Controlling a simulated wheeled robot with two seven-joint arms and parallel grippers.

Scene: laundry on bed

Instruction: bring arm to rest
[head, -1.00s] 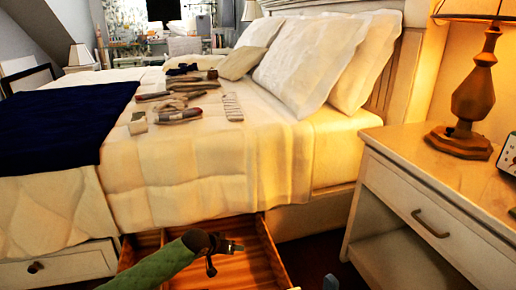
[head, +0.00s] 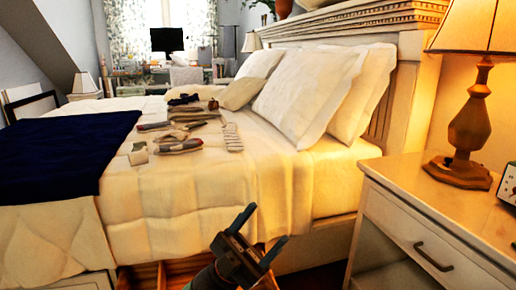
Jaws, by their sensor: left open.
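My left gripper (head: 262,236) is in the lower middle of the head view, in front of the bed's near side. Its two dark fingers are spread apart, and nothing shows between them. It is above and partly in front of an open wooden drawer (head: 145,275) under the bed. Part of the drawer is hidden by my arm and the picture's lower edge. My right gripper is not in view.
The bed (head: 200,205) holds several folded clothes (head: 180,145), pillows (head: 303,92) and a navy blanket (head: 65,155). A nightstand (head: 425,215) with a lamp (head: 470,130) stands at the right. The floor between is dark.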

